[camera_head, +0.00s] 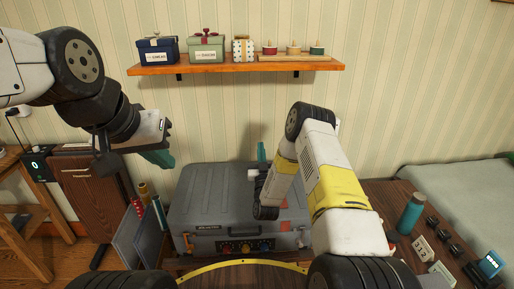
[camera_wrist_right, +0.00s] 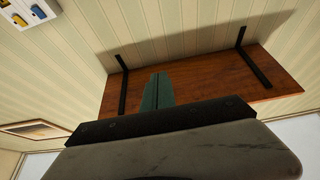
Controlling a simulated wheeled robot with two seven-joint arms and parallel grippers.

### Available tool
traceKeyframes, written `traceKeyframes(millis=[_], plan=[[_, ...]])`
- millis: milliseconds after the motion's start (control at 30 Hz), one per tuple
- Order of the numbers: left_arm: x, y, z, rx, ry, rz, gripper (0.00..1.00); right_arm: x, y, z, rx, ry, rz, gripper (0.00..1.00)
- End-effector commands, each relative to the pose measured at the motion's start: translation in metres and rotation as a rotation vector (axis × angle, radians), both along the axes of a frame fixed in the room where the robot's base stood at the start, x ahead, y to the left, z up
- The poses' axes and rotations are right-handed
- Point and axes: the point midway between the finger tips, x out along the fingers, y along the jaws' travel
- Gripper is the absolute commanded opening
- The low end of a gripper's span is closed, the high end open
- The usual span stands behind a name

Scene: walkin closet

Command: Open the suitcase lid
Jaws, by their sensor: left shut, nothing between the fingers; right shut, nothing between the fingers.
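The grey suitcase (camera_head: 213,196) lies flat with its lid down. Its front face has a dark panel with coloured knobs (camera_head: 243,247) and orange latches (camera_head: 187,241). My left gripper (camera_head: 160,158) is shut and empty, in the air to the left of and above the suitcase. My right arm reaches over the suitcase's right part and hides some of it. My right gripper (camera_head: 262,151) is shut and points upward near the suitcase's back edge; whether it touches the suitcase cannot be told. Its shut teal fingers (camera_wrist_right: 158,91) also show in the right wrist view, with nothing between them.
A teal bottle (camera_head: 411,213) and small devices stand at the right. Upright folders (camera_head: 140,236) stand left of the suitcase.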

Motion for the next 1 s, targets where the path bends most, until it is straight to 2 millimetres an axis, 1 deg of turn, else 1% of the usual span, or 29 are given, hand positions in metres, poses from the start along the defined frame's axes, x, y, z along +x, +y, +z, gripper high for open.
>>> traceKeyframes(millis=[33,100,300,500,700,1000], plan=[[0.000,0.000,0.000,0.000,0.000,0.000,0.00,0.010,0.000,0.007,0.000,-0.007,-0.001,0.00],[0.000,0.000,0.000,0.000,0.000,0.000,0.00,0.024,-0.001,0.014,0.002,-0.007,-0.001,0.00],[0.000,0.000,0.000,-0.001,0.000,0.001,0.00,0.063,-0.001,0.031,0.002,-0.004,-0.001,0.00],[0.000,0.000,0.000,-0.001,0.000,0.001,0.00,0.091,-0.002,0.044,0.001,-0.002,-0.002,0.00],[0.000,0.000,0.000,-0.001,0.000,0.001,0.00,0.103,-0.002,0.049,0.000,-0.001,-0.001,0.00],[0.000,0.000,0.000,-0.001,0.000,0.001,0.00,0.104,-0.002,0.050,0.000,0.000,-0.001,0.00]])
